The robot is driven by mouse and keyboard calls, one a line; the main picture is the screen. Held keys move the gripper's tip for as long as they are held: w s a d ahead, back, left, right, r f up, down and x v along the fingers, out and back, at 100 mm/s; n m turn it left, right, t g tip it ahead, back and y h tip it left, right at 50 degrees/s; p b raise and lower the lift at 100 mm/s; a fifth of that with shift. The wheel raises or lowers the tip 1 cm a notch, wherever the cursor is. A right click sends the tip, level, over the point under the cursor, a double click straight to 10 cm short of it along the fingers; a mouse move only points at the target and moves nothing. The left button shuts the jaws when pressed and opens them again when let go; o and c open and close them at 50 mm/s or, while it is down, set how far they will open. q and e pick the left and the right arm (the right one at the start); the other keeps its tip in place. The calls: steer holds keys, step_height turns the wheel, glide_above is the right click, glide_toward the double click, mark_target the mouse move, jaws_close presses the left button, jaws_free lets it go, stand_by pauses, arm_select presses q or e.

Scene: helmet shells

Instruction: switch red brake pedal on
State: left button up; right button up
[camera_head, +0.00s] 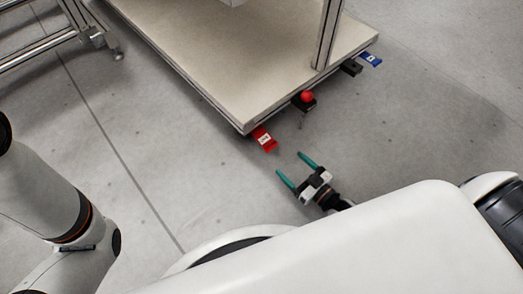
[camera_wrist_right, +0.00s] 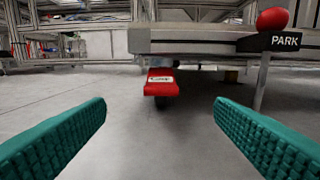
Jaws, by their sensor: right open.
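The red brake pedal (camera_head: 264,139) sticks out from under the near corner of the wheeled platform (camera_head: 215,75), low over the floor. It bears a small white label. In the right wrist view the red pedal (camera_wrist_right: 161,86) is ahead, between the two fingers and beyond their tips. My right gripper (camera_head: 293,166) is open and empty, with teal fingers, a short way from the pedal and not touching it. The fingers also show at both sides of the right wrist view (camera_wrist_right: 160,110). My left arm shows at the left, but its gripper is out of view.
A red knob (camera_head: 307,97) on a black block marked PARK (camera_wrist_right: 286,41) is at the platform's edge, right of the pedal. A blue pedal (camera_head: 370,60) is at the far right corner. A metal frame (camera_head: 45,40) stands at the upper left. The floor before the pedal is clear.

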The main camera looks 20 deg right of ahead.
mark_target(271, 146)
steer(key=b+x, duration=0.2)
steer(key=x, duration=0.3)
steer(key=b+x, duration=0.3)
steer(key=x, duration=0.2)
steer(key=shift+w+f, duration=0.2)
steer(key=shift+f, duration=0.05)
steer(key=shift+w+a+r+b, duration=0.1)
steer(key=shift+w+b, duration=0.15)
steer(key=shift+w, duration=0.1)
steer(key=shift+w+a+r+b, duration=0.1)
steer(key=shift+w+a+b, duration=0.1)
steer(key=shift+w, duration=0.15)
